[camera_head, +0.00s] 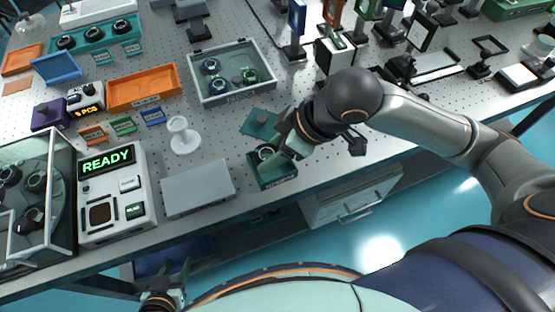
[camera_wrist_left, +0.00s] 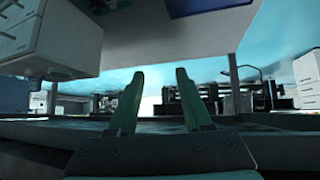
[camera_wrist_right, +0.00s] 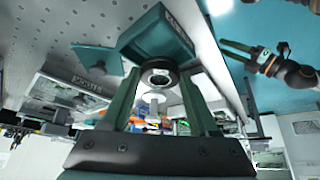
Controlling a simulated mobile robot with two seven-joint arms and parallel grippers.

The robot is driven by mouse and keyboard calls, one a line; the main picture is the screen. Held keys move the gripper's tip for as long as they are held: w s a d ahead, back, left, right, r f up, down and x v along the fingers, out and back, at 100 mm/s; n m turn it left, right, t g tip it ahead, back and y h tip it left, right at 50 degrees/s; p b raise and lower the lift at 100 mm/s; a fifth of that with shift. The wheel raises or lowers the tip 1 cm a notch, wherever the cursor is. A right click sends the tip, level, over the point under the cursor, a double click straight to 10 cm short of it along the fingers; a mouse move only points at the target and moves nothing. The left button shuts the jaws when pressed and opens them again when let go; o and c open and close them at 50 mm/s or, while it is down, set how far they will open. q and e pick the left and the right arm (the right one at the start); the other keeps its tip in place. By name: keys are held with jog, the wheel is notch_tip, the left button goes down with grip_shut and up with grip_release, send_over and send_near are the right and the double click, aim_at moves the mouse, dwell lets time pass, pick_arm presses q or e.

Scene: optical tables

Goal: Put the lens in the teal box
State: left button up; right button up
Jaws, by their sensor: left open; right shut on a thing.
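The teal box (camera_head: 274,183) is open and stands near the front edge of the table in the head view; it also shows in the right wrist view (camera_wrist_right: 150,32). The lens (camera_head: 265,152), a dark ring with clear glass, is at the box opening and shows between my right fingers in the right wrist view (camera_wrist_right: 158,76). My right gripper (camera_head: 276,155) is shut on the lens, tilted over the box. Whether the lens touches the box floor is hidden. My left gripper (camera_head: 165,296) is open and empty, low in front of the table; its fingers show in the left wrist view (camera_wrist_left: 160,75).
A teal lid-like plate (camera_head: 260,122) lies just behind the box. A grey flat block (camera_head: 198,188) and a READY device (camera_head: 118,200) stand to the left. A clear-walled tray (camera_head: 233,95) with several lenses is behind. Optical mounts crowd the back right.

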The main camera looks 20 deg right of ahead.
aim_at(278, 170)
jog(key=shift+d+f, duration=0.2)
jog(key=shift+f, duration=0.1)
jog(key=f, duration=0.1)
jog(key=f+b, duration=0.1)
jog(key=f, duration=0.1)
jog(key=shift+w+d+f, duration=0.1)
jog(key=shift+d+f, duration=0.1)
jog(key=shift+d, duration=0.05)
jog(key=shift+f, duration=0.3)
jog(key=o, duration=0.9)
jog(key=shift+o, duration=0.8)
jog(key=shift+f, duration=0.1)
pick_arm(q)
jog(key=shift+w+d+f, duration=0.2)
jog(key=shift+w+d, duration=0.05)
jog(key=shift+d, duration=0.1)
